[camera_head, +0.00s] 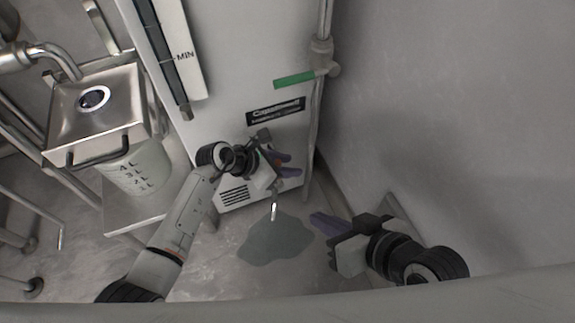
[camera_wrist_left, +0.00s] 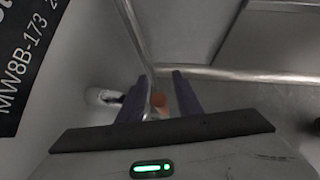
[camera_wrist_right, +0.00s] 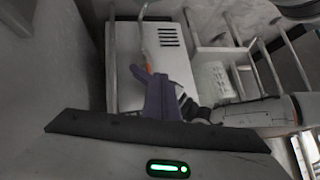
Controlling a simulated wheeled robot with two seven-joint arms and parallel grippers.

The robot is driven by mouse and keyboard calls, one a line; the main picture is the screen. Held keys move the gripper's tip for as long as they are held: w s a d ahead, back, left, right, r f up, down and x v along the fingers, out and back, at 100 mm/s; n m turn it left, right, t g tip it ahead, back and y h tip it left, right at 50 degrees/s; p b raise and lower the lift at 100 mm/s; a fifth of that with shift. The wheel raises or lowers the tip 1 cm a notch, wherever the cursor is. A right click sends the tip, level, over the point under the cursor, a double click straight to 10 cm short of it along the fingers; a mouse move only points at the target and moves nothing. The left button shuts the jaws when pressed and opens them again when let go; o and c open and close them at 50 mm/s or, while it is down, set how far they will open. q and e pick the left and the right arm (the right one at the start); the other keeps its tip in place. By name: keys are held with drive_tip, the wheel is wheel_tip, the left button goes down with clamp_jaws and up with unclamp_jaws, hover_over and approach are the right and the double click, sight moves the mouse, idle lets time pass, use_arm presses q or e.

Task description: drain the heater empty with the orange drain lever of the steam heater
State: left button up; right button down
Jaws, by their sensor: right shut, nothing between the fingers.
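The steam heater (camera_head: 255,60) is the tall pale cabinet with a dark label and a gauge marked MIN. In the left wrist view the orange drain lever (camera_wrist_left: 158,101) shows between the fingers of my left gripper (camera_wrist_left: 160,85). These fingers stand apart, with no clear contact on the lever. In the head view my left gripper (camera_head: 287,164) is low at the heater's front and hides the lever. A bright spout or stream (camera_head: 274,210) hangs below it, above a dark puddle (camera_head: 275,239). My right gripper (camera_head: 317,220) is shut and empty, right of the puddle.
A metal sink-like tray (camera_head: 115,110) with a marked bucket (camera_head: 135,170) below it stands at left on a frame. A vertical pipe with a green handle (camera_head: 294,80) runs along the heater's right side. A plain wall (camera_head: 450,120) closes the right.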

use_arm(q)
drive_tip(key=shift+c, duration=0.5)
clamp_jaws()
